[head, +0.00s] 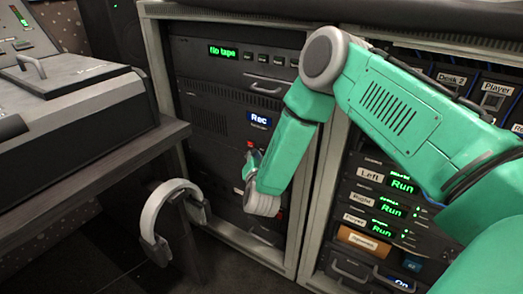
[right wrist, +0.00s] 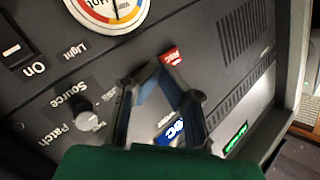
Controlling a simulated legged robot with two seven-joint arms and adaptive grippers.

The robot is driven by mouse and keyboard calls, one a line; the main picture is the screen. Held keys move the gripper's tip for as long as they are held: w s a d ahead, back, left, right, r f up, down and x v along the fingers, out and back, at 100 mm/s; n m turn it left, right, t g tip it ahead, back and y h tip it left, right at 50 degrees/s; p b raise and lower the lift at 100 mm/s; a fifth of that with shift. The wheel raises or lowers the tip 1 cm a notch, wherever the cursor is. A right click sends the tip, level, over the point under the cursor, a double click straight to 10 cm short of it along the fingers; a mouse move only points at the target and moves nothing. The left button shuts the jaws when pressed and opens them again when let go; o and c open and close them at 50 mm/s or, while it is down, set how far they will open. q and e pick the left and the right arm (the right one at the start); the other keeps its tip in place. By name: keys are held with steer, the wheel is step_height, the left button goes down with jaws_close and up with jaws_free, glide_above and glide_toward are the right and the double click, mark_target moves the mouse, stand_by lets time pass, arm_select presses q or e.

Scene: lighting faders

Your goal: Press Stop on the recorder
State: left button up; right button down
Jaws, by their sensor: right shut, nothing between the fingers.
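The recorder (head: 230,125) is a dark unit in the left rack. Its blue display (head: 260,118) reads "Rec"; it also shows in the right wrist view (right wrist: 174,131). A red button (right wrist: 171,56) with a small label is on the panel just beyond my fingertips; its red also shows in the head view (head: 250,142). My right gripper (head: 253,158) is shut and empty, its fingertips (right wrist: 158,72) close to the panel beside the red button. Contact cannot be told. No button legibly marked Stop shows; the fingers hide part of the panel. My left gripper is out of view.
Above is a unit with a green "No tape" display (head: 223,51). A panel with a dial (right wrist: 110,8) and a Source knob (right wrist: 82,114) lies near the gripper. A mixing desk (head: 70,90) and headphones (head: 152,218) are at the left. Units reading "Run" (head: 391,210) are at right.

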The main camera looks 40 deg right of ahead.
steer(key=shift+d, duration=0.15)
stand_by(0.5)
steer(key=shift+w+d+r, duration=0.1)
steer(key=shift+w+d, duration=0.05)
steer(key=shift+d, duration=0.1)
steer(key=shift+w+d, duration=0.1)
steer(key=shift+d, duration=0.2)
stand_by(0.6)
steer(key=shift+a+p, duration=0.15)
steer(key=shift+p, duration=0.15)
steer(key=shift+s+a, duration=0.25)
steer(key=shift+a, duration=0.3)
steer(key=a, duration=0.1)
steer(key=s+a+p, duration=0.1)
steer(key=a, duration=0.1)
steer(key=s+a, duration=0.1)
steer(key=shift+a, duration=0.3)
